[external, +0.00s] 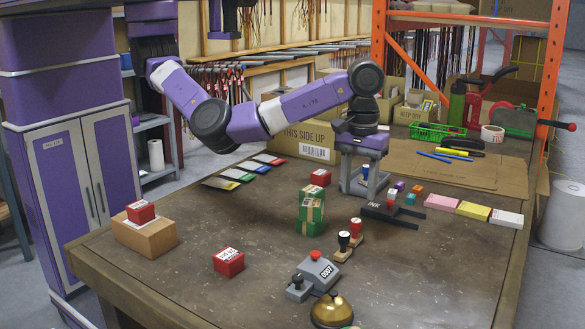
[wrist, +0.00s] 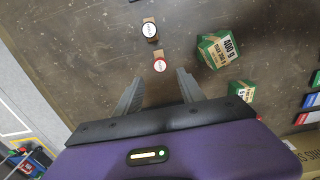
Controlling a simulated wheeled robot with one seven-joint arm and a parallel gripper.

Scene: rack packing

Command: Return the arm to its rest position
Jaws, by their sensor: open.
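My purple arm (external: 290,108) reaches across the workbench (external: 250,285) from the left, and its wrist points down over the bench. Two stamps on wooden bases, one black-topped (wrist: 149,30) and one red-topped (wrist: 160,65), lie beyond the fingertips.
A red box (external: 140,212) sits on a cardboard box (external: 145,236), another red box (external: 229,262) nearby. An orange rack (external: 378,45) stands behind.

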